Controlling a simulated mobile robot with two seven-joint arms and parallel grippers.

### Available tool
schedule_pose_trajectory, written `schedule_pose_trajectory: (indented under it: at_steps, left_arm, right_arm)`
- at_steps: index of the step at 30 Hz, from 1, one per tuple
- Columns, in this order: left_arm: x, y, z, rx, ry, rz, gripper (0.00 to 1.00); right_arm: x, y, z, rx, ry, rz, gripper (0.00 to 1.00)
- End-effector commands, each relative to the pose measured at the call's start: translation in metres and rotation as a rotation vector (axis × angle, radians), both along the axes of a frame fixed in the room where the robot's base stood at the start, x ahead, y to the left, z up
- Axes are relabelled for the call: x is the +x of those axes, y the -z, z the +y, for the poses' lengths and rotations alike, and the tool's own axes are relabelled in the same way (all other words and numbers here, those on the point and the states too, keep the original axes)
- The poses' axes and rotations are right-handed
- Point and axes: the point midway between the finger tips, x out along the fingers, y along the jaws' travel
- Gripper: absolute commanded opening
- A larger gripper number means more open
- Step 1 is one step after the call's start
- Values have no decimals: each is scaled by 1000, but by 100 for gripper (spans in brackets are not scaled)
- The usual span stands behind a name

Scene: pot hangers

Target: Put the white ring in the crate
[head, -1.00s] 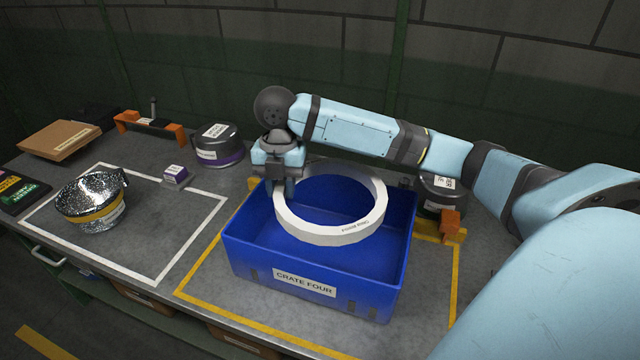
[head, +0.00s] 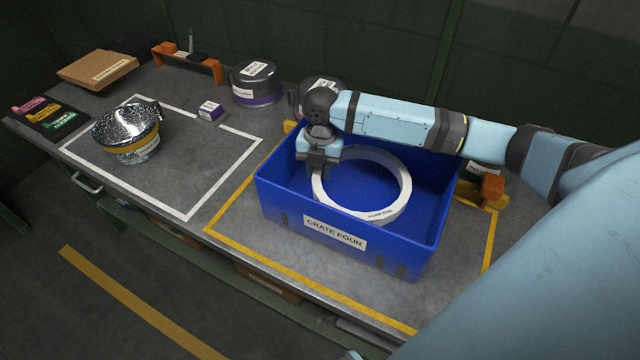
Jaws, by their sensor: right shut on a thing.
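The white ring (head: 393,207) is inside the blue crate (head: 290,211), below the level of its rim at the back. The crate carries a label reading CRATE FOUR. My right gripper (head: 319,173) reaches down into the crate and is shut on the left side of the ring. The ring lies nearly flat, tilted slightly. I cannot tell whether it touches the crate floor. The fingertips are partly hidden by the gripper body. My left gripper is not in view.
The crate stands inside a yellow outline on the grey bench. A lidded pot (head: 257,86) and a small purple box (head: 210,111) stand behind. An orange hanger (head: 187,62) is at the back left.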

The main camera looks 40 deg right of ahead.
Motion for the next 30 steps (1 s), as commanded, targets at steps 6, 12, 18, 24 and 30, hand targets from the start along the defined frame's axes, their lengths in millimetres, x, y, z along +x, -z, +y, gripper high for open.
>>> schedule_pose_trajectory:
  at_steps: [6,12,18,24,30]
  left_arm:
    - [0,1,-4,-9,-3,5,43]
    - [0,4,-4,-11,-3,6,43]
    - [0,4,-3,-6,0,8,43]
    - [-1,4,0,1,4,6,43]
    - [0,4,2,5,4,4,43]
  right_arm:
    - [0,17,0,0,0,0,4]
    - [-1,46,0,0,1,3,4]
    - [0,55,0,-1,0,-1,4]
    - [0,56,0,0,0,0,4]
    - [0,58,0,0,0,0,53]
